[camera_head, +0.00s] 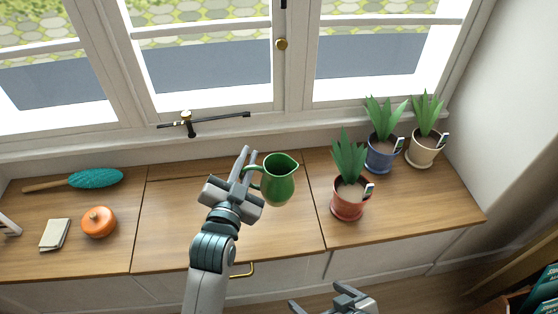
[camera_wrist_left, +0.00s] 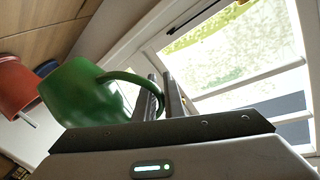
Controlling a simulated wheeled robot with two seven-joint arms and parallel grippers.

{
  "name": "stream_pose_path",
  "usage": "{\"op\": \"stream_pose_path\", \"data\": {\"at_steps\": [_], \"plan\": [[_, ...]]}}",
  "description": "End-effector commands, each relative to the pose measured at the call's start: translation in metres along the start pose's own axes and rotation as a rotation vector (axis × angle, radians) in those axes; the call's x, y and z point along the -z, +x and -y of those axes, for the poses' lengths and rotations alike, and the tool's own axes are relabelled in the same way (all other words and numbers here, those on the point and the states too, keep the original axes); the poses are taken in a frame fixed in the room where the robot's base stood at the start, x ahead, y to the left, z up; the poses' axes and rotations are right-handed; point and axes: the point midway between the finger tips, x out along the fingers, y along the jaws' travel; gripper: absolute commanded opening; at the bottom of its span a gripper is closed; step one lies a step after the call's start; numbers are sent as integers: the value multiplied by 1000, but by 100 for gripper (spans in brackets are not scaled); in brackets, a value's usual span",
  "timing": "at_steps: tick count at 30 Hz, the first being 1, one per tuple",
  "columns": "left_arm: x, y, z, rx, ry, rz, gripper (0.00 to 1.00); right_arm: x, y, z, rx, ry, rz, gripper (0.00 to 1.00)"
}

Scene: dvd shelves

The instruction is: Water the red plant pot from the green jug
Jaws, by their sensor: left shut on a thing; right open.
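The green jug (camera_head: 278,182) is in the middle of the head view, over the wooden counter, with its handle to the left. My left gripper (camera_head: 244,168) is shut on the jug's handle. In the left wrist view the jug (camera_wrist_left: 85,95) fills the left part, its handle (camera_wrist_left: 125,78) reaching to the fingers (camera_wrist_left: 160,98). The red plant pot (camera_head: 348,199) stands upright on the counter to the right of the jug, with a green plant and a small white tag. The pot also shows in the left wrist view (camera_wrist_left: 15,88). My right gripper (camera_head: 332,299) is open and empty at the bottom edge.
A blue pot (camera_head: 380,153) and a cream pot (camera_head: 421,150) with plants stand behind and right of the red pot. An orange lidded pot (camera_head: 98,222), a notepad (camera_head: 55,234) and a teal brush (camera_head: 95,179) lie at left.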

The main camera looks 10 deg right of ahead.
Motion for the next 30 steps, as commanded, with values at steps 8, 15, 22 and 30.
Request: {"op": "stream_pose_path", "data": {"at_steps": [8, 15, 22, 30], "plan": [[-22, -34, 80, 126, 0, 65, 0, 0, 0, 0, 0, 0, 0, 92], [-36, -69, 140, 228, 7, 116, 0, 0, 0, 0, 0, 0, 0, 92], [-42, -93, 174, 291, 14, 145, 0, 0, 0, 0, 0, 0, 0, 92], [-43, -99, 183, 308, 16, 153, 0, 0, 0, 0, 0, 0, 0, 92]]}}
